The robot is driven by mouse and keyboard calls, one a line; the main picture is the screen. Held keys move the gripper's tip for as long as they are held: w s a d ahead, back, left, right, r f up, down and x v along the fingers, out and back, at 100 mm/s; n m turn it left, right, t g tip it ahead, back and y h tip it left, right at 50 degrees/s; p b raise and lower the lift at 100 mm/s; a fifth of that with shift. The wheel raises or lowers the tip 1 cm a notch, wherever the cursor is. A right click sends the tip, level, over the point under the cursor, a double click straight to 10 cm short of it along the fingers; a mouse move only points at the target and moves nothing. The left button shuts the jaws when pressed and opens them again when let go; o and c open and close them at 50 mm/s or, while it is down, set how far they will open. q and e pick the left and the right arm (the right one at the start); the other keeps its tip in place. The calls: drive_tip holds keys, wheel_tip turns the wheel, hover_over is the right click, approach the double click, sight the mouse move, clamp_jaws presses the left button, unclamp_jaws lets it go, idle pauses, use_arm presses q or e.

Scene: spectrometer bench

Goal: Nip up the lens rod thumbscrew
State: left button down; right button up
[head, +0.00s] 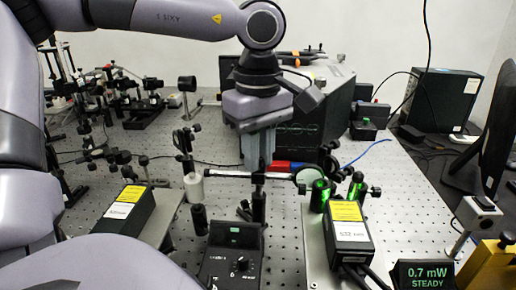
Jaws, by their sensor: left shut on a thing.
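My left gripper (257,163) reaches down from the top over the middle of the bench. Its grey fingers are shut at the clamp on top of a black post (259,205). The lens rod (228,174) runs level through this clamp, with a round lens (308,179) at its right end. The thumbscrew is too small and too covered by the fingers to make out; the fingers close where it sits on the clamp. My right gripper is not in view.
A black module with a yellow label (348,232) stands right of the post, another (128,208) left. A control box (233,255) is in front. A display (424,275) reads 0.7 mW STEADY. Green light glows on a mount (320,196). A large dark box (320,115) stands behind.

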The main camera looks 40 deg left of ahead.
use_arm(q)
drive_tip(key=shift+r+m+p, duration=0.1)
drive_tip(key=shift+m+p, duration=0.25)
drive_tip(key=shift+m, duration=1.95)
drive_tip(key=c, duration=1.1)
unclamp_jaws()
drive_tip(key=shift+r, duration=3.55)
